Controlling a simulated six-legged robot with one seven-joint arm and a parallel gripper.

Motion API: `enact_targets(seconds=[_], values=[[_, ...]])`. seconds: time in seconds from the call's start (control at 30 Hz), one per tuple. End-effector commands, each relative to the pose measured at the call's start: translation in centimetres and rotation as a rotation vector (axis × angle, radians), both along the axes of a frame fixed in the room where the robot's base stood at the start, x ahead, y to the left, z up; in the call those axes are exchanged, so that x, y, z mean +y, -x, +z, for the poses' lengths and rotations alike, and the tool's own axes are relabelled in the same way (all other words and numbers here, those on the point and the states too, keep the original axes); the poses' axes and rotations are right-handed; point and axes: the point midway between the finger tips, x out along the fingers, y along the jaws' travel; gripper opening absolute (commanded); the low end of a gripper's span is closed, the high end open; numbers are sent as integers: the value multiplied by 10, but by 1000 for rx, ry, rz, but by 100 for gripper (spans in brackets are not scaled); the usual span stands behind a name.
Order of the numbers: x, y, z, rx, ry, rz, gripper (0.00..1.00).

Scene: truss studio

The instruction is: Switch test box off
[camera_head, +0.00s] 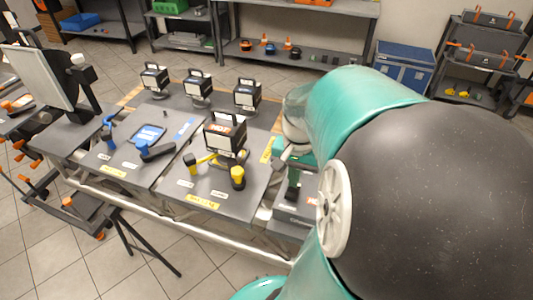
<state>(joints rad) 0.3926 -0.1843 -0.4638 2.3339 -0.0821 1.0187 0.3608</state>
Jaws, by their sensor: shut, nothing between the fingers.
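Several similar black boxes with carry handles and pale labels stand on the workbench. The nearest and largest-looking box (225,137) stands upright near the middle, with yellow-and-black tools beside it. Three more boxes stand behind it: one at the back left (154,78), one at the back middle (198,84) and one at the back right (247,94). I cannot tell which is the test box, and no switch or its position can be made out. My teal arm fills the right side. My gripper is not visible; the arm hides the area there.
The grey workbench (178,160) also bears a blue-screened tablet (149,133) and hand tools. A monitor (40,76) stands on the left. Shelves (300,58) and a blue cabinet (404,62) stand at the back. Tiled floor is open in front, apart from a black tripod stand (125,235).

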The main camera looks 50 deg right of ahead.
Motion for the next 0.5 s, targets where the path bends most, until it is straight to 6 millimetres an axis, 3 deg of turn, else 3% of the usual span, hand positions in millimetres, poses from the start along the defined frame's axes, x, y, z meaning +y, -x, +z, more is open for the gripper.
enact_targets(seconds=[0.5], values=[[11,5,6,0,1,0,0]])
